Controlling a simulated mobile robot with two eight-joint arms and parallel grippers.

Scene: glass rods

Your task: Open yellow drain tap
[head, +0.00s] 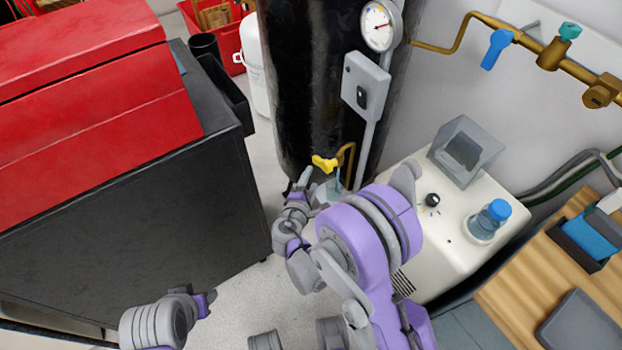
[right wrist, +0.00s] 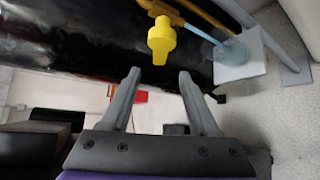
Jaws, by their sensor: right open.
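The yellow drain tap (head: 325,163) is a small lever on a bent brass pipe low at the front of the tall black cylinder. In the right wrist view the tap (right wrist: 161,40) is just beyond my fingertips, centred between them and apart from both. My right gripper (head: 306,182) is just below and left of the tap in the head view. Its two grey fingers (right wrist: 158,76) are spread and hold nothing. My left arm (head: 165,320) shows in part at the lower left, and its fingers cannot be made out.
The black cylinder (head: 300,80) stands right behind the tap. A clear tube runs from the pipe to a pale block (right wrist: 238,60). A white cabinet (head: 450,255) is on the right, a red and black machine (head: 130,170) on the left. Bare floor (head: 235,310) lies between.

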